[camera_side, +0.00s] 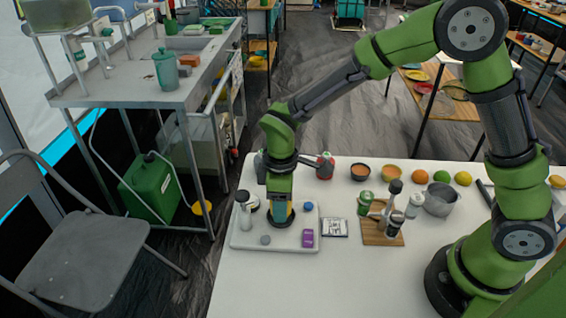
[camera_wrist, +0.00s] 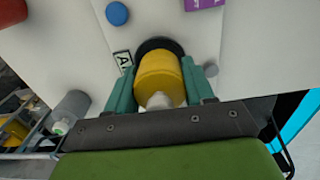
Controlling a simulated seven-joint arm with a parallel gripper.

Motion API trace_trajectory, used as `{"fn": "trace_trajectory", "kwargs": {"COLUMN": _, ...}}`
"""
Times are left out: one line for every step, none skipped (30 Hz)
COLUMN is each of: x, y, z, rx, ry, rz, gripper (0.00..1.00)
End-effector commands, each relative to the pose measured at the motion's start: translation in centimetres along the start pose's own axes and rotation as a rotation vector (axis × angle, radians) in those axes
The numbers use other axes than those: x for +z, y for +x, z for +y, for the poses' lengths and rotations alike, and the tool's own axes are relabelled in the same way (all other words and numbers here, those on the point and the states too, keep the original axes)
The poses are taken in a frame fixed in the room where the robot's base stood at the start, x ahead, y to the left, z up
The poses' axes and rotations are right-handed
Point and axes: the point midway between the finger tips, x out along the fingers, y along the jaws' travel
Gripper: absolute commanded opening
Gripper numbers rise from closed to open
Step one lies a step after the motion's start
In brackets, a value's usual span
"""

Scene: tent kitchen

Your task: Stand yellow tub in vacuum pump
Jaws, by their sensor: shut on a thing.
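The yellow tub (camera_wrist: 160,78) lies between the teal fingers of my gripper (camera_wrist: 166,88), which is shut on it. Its pale end faces the wrist camera. A black round ring (camera_wrist: 158,44), seemingly the vacuum pump, shows just beyond the tub's far end. In the side view my gripper (camera_side: 281,213) points down at the white tray, with a sliver of yellow tub (camera_side: 282,205) between the fingers. The black ring (camera_side: 286,223) is directly under it. I cannot tell whether the tub's lower end is inside the ring or just above it.
The white tray (camera_side: 245,241) also holds a blue cap (camera_side: 308,206), a purple block (camera_side: 308,238), a grey round piece (camera_side: 265,239) and a grey cylinder (camera_wrist: 70,106). A wooden board (camera_side: 378,237) with several bottles stands to the right. The front of the table is clear.

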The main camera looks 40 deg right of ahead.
Motion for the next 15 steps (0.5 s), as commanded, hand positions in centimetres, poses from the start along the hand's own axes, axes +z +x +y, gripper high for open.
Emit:
{"fn": "trace_trajectory", "kwargs": {"x": 0.0, "y": 0.12, "z": -0.01, "rx": 0.0, "ry": 0.0, "rz": 0.0, "gripper": 0.36}}
{"fn": "trace_trajectory", "kwargs": {"x": 0.0, "y": 0.18, "z": -0.01, "rx": -0.001, "ry": 0.0, "rz": 0.0, "gripper": 0.36}}
{"fn": "trace_trajectory", "kwargs": {"x": 0.0, "y": 0.25, "z": -0.01, "rx": -0.001, "ry": 0.0, "rz": 0.0, "gripper": 0.36}}
{"fn": "trace_trajectory", "kwargs": {"x": 0.01, "y": 0.31, "z": -0.01, "rx": -0.001, "ry": 0.0, "rz": -0.001, "gripper": 0.36}}
{"fn": "trace_trajectory", "kwargs": {"x": 0.01, "y": 0.37, "z": -0.02, "rx": -0.001, "ry": 0.0, "rz": -0.001, "gripper": 0.36}}
{"fn": "trace_trajectory", "kwargs": {"x": 0.01, "y": 0.45, "z": -0.02, "rx": -0.001, "ry": 0.0, "rz": -0.001, "gripper": 0.36}}
{"fn": "trace_trajectory", "kwargs": {"x": 0.01, "y": 0.51, "z": -0.02, "rx": -0.001, "ry": 0.0, "rz": -0.001, "gripper": 0.36}}
{"fn": "trace_trajectory", "kwargs": {"x": 0.0, "y": 0.56, "z": -0.01, "rx": -0.001, "ry": 0.0, "rz": 0.0, "gripper": 0.36}}
{"fn": "trace_trajectory", "kwargs": {"x": 0.0, "y": 0.64, "z": -0.01, "rx": -0.001, "ry": 0.0, "rz": 0.0, "gripper": 0.36}}
{"fn": "trace_trajectory", "kwargs": {"x": 0.0, "y": 0.71, "z": -0.01, "rx": 0.0, "ry": 0.0, "rz": 0.0, "gripper": 0.36}}
{"fn": "trace_trajectory", "kwargs": {"x": -0.01, "y": 0.77, "z": -0.01, "rx": 0.0, "ry": 0.0, "rz": 0.0, "gripper": 0.36}}
{"fn": "trace_trajectory", "kwargs": {"x": -0.01, "y": 0.85, "z": -0.01, "rx": 0.0, "ry": 0.0, "rz": 0.0, "gripper": 0.36}}
{"fn": "trace_trajectory", "kwargs": {"x": -0.01, "y": 0.91, "z": -0.01, "rx": 0.0, "ry": 0.0, "rz": 0.0, "gripper": 0.36}}
{"fn": "trace_trajectory", "kwargs": {"x": -0.01, "y": 0.97, "z": -0.01, "rx": 0.0, "ry": 0.0, "rz": 0.0, "gripper": 0.36}}
{"fn": "trace_trajectory", "kwargs": {"x": 0.0, "y": 1.06, "z": -0.01, "rx": 0.0, "ry": 0.0, "rz": 0.0, "gripper": 0.36}}
